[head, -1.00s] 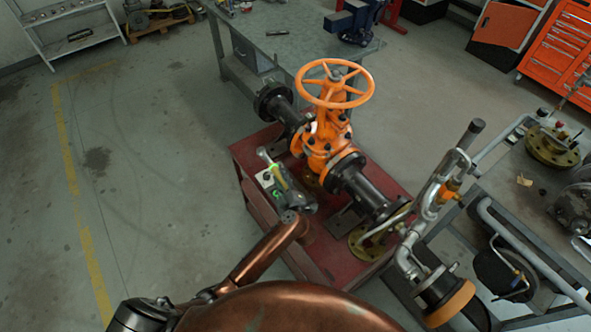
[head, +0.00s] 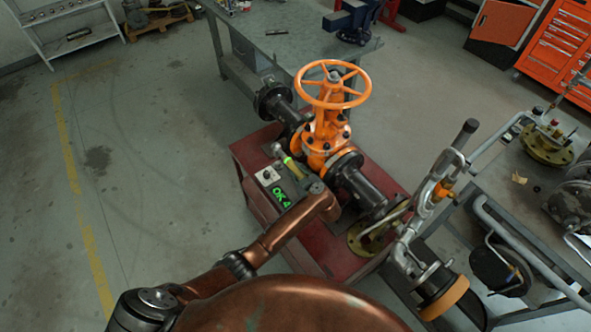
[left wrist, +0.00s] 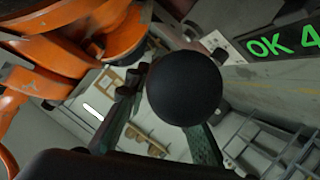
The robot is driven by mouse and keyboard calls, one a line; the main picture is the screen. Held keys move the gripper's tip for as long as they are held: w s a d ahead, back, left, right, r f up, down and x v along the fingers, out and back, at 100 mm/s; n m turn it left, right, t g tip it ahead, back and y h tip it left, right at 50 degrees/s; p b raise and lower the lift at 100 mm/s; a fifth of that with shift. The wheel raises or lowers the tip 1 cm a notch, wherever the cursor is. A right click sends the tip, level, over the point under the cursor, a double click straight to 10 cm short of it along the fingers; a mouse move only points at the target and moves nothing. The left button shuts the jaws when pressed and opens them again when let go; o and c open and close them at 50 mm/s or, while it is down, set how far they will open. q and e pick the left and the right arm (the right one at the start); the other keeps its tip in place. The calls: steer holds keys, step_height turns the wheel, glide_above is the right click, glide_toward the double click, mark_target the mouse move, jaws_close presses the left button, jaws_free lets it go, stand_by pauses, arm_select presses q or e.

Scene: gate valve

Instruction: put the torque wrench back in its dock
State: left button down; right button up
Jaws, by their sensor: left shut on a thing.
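My left gripper (head: 306,183) is shut on the torque wrench (head: 292,165), above the red stand beside the orange valve. A box with a display (head: 281,197) reading "OK 4" in green is just left of the gripper. I cannot make out the dock clearly. My right gripper is not in view.
The orange gate valve (head: 331,130) with its handwheel (head: 333,86) and black flanged pipes is close to the right of the wrench. A red stand (head: 258,148) carries it. A grey workbench (head: 290,47) stands behind. The floor at left is clear.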

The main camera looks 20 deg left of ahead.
arm_select(q)
steer(key=shift+d+r, duration=0.15)
steer(key=shift+r, duration=0.15)
steer(key=shift+f+p, duration=0.15)
steer(key=shift+p, duration=0.15)
steer(key=shift+f+b, duration=0.9)
steer(key=shift+f, duration=0.9)
steer(key=shift+f+b, duration=0.6)
steer(key=shift+f, duration=1.3)
steer(key=shift+b, duration=0.3)
